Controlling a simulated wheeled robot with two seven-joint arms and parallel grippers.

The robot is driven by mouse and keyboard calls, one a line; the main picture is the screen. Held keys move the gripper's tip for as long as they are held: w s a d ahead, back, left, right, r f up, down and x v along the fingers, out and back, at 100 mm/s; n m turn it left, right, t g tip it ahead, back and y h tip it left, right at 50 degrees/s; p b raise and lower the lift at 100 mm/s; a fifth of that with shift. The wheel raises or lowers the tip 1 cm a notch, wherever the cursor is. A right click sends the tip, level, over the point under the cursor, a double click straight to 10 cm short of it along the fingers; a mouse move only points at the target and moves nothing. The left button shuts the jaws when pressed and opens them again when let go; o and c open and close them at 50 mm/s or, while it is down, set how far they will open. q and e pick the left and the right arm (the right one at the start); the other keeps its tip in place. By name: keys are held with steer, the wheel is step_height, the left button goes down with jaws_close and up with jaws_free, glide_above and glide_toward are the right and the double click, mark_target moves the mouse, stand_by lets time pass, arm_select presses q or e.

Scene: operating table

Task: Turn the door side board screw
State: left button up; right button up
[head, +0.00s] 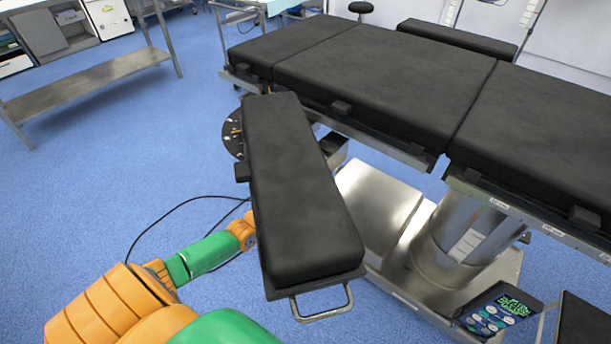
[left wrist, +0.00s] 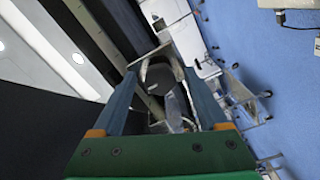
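The side board (head: 295,190) is a long black pad that sticks out from the operating table toward me in the head view, with a metal loop handle (head: 322,303) at its near end. A dark rounded screw knob (left wrist: 160,78) under a metal bracket (left wrist: 150,58) shows in the left wrist view. My left gripper (left wrist: 160,78) has its two fingers spread, one on each side of the knob; I cannot tell whether they touch it. In the head view my left arm goes behind the board, which hides the gripper. My right gripper is not in view.
The black table top (head: 390,75) lies at the back right on a steel base (head: 375,210). A black disc (head: 233,135) sits left of the board. A steel shelf (head: 85,85) stands far left. A cable lies near my left arm.

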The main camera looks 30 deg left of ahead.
arm_select(q)
steer(key=s+p, duration=0.1)
steer(key=s, duration=0.6)
steer(key=shift+a, duration=0.3)
